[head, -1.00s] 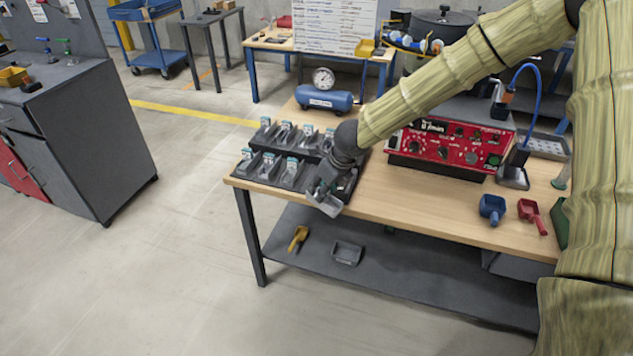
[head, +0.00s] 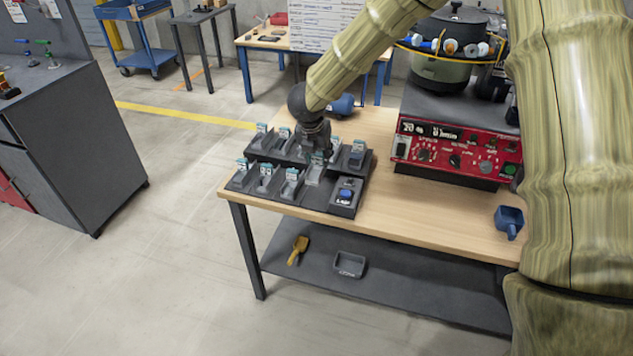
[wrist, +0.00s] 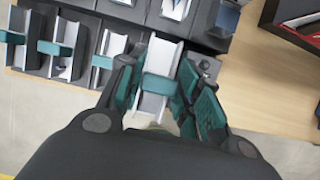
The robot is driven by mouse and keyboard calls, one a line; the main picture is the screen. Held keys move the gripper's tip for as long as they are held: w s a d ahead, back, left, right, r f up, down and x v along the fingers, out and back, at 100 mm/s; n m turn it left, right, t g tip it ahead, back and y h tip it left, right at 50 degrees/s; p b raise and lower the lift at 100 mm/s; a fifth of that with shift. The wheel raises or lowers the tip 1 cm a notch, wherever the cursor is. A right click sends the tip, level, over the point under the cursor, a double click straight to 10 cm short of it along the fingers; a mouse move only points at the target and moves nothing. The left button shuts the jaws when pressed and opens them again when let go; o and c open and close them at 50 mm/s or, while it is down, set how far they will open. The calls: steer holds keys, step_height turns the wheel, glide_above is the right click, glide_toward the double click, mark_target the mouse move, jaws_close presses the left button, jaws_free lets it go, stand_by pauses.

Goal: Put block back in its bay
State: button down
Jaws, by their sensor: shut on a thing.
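The dark rack of bays (head: 318,198) stands on the near left of the wooden table. Its bays stand in two rows, and several hold pale metal pieces with teal labels. My gripper (wrist: 158,88) is over the front row, near its right part, pointing down. In the wrist view its teal fingers are on either side of a pale metal block (wrist: 161,58) with a teal band, and they are shut on it. The block is in line with the neighbouring pieces. I cannot tell whether it rests fully in its bay. In the head view my gripper (head: 318,156) partly hides this spot.
A small box with a blue button (head: 345,194) sits at the rack's right front corner. A red control unit (head: 455,150) with a pot above stands to the right. The table between rack and control unit is clear.

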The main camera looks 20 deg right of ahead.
mark_target(318, 164)
steer(key=f, duration=0.4)
steer(key=shift+w+d+f, duration=0.1)
steer(key=shift+d+f, duration=0.1)
steer(key=shift+f, duration=0.1)
steer(key=shift+s+f, duration=0.2)
steer(key=shift+f, duration=0.1)
step_height(318, 164, down, 3)
steer(key=shift+w+f+p, duration=0.1)
steer(key=shift+p, duration=0.2)
steer(key=c, duration=1)
jaws_free()
